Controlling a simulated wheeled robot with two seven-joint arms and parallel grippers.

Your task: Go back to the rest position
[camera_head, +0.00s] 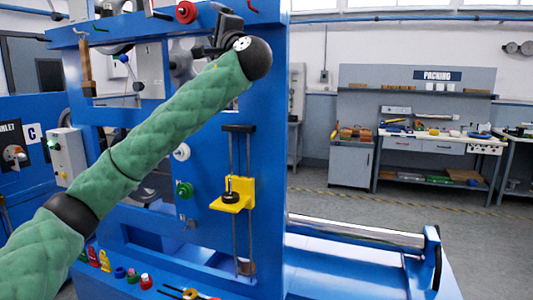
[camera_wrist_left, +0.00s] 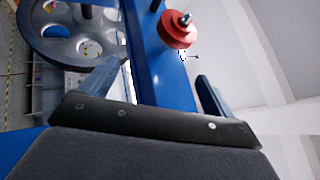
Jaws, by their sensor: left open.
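My left arm, in a green padded sleeve, crosses the head view from the lower left to the upper middle. My left gripper (camera_head: 203,50) is at its far end, by the blue machine frame (camera_head: 268,130), partly hidden by the arm. In the left wrist view its two fingers are apart, and the gripper (camera_wrist_left: 160,73) has nothing between them. Beyond it are a red pulley (camera_wrist_left: 178,30) on the blue frame and a large grey spoked wheel (camera_wrist_left: 45,35). The red pulley also shows in the head view (camera_head: 186,12). My right gripper is not in view.
A yellow bracket (camera_head: 232,201) sits on vertical rods on the frame. Green (camera_head: 184,189) and white (camera_head: 181,152) knobs show beside the arm. Small coloured parts (camera_head: 132,276) lie on the lower ledge. A metal roller (camera_head: 355,231) extends right. A packing bench (camera_head: 430,140) stands far behind open floor.

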